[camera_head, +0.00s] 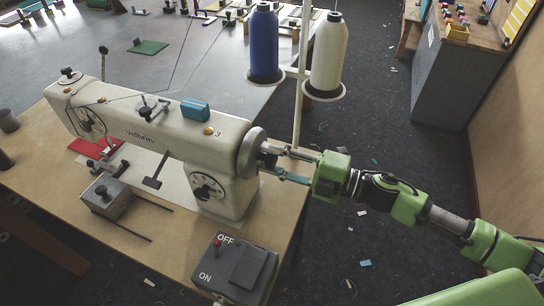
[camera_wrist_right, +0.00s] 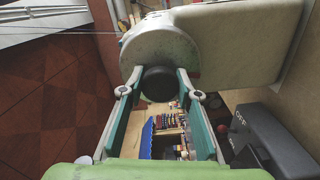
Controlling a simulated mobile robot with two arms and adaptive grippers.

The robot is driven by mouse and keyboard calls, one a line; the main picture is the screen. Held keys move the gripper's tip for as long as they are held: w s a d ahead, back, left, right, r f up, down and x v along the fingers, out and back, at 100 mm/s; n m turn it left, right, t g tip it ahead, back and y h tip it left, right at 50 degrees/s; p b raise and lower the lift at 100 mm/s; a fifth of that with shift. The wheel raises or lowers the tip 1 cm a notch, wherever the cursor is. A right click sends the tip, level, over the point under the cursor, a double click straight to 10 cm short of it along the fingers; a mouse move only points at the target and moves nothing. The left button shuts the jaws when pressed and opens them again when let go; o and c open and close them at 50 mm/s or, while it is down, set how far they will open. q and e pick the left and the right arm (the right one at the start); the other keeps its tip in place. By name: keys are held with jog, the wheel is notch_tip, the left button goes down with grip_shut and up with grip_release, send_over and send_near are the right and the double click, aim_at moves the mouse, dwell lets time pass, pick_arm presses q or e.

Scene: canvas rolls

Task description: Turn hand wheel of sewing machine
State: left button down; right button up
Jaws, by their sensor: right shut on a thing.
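The cream sewing machine (camera_head: 150,130) stands on a wooden table. Its hand wheel (camera_head: 250,151), a pale round disc, is on the right end of the machine and also shows in the right wrist view (camera_wrist_right: 160,45). A dark round knob (camera_wrist_right: 158,84) sticks out from the wheel's centre. My right gripper (camera_head: 274,163) comes in from the right, level with the wheel. In the right wrist view its two fingers (camera_wrist_right: 159,82) are shut on the dark knob, one on each side. My left gripper is not in view.
A grey ON/OFF switch box (camera_head: 243,270) sits at the table's front right. A thread stand with a blue spool (camera_head: 264,45) and a white spool (camera_head: 328,50) rises behind the wheel. Open floor (camera_head: 370,130) lies to the right.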

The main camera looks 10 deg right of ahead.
jog(key=o, duration=1.1)
jog(key=v, duration=1.2)
